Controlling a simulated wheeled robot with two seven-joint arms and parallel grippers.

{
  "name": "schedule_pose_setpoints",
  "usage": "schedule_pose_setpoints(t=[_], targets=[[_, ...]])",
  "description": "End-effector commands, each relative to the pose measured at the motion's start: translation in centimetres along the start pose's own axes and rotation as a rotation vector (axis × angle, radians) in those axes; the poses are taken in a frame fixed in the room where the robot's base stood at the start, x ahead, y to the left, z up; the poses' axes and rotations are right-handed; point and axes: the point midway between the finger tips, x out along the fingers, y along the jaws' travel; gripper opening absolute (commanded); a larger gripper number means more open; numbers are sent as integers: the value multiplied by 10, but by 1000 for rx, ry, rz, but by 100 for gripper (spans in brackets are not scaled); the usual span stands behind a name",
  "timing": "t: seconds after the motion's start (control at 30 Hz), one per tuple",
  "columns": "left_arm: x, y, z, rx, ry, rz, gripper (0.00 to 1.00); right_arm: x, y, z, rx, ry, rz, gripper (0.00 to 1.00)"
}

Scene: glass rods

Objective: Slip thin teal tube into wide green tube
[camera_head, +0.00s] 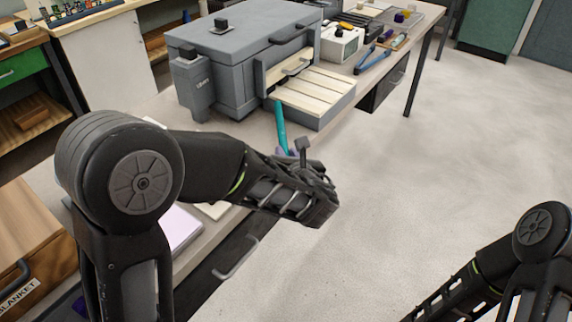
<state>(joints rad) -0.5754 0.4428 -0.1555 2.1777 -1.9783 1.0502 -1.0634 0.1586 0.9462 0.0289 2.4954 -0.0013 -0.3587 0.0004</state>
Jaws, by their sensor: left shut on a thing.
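A thin teal tube (281,124) stands nearly upright, slightly tilted, in front of the grey furnace-like machine's open front. My left gripper (292,153) is shut on its lower part; the forearm hides some of the fingers. The tube's upper end is free, close to the light slatted shelf. I do not see a wide green tube in this view. My right arm enters at the lower right, and its gripper is outside the picture.
The grey machine (235,62) stands on a long workbench with its slatted shelf (312,93) jutting forward. Behind it are a white box (341,43) and blue-handled tool (368,60). A wooden box (30,235) labelled BLANKET is at left. Floor at right is clear.

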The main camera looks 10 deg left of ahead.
Motion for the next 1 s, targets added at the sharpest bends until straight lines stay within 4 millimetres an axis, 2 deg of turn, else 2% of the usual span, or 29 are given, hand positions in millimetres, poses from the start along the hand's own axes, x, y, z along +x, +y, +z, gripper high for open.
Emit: schedule_pose_setpoints(t=[0.23, 0.5, 0.87, 0.9, 1.0], targets=[[1, 0, -2, 1, 1, 0, 0, 0, 0, 0, 0, 0, 0, 36], [13, -9, -32, 2, 2, 0, 0, 4, 1, 0, 0, 0, 0, 36], [14, -10, -36, 0, 0, 0, 0, 6, 2, 0, 0, 0, 0, 36], [14, -10, -35, 0, 1, 0, 22, 6, 2, 0, 0, 0, 0, 36], [14, -10, -35, 0, 1, 0, 30, 5, 2, 0, 0, 0, 0, 36]])
